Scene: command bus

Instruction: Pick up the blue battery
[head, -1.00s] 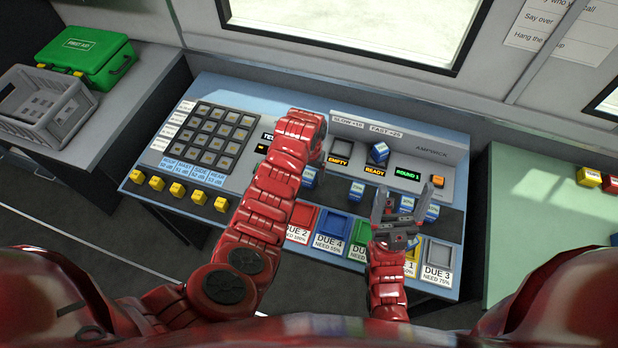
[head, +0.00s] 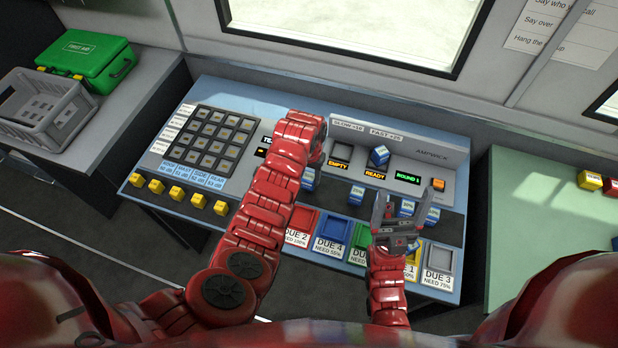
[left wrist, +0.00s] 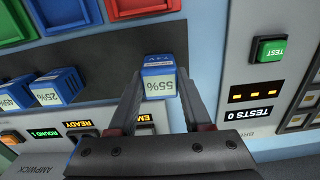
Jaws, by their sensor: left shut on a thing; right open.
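A blue battery (left wrist: 160,78) with a white label reading 55% is between the fingers of my left gripper (left wrist: 163,90) in the left wrist view. The gripper is shut on it. In the head view the same battery (head: 308,178) shows partly beside my left wrist, over the dark strip of the panel. Other blue batteries stand on the strip: one at the middle (head: 356,194) and one near my right gripper (head: 407,207). Another blue battery (head: 379,156) sits in the READY slot. My right gripper (head: 408,200) is open and points up over the panel's right side.
The EMPTY slot (head: 341,153) is left of READY. Coloured trays line the front edge, including a red one (head: 300,222) and a blue one (head: 332,229). A green TEST button (left wrist: 269,49) is near my left gripper. A grey crate (head: 45,108) stands far left.

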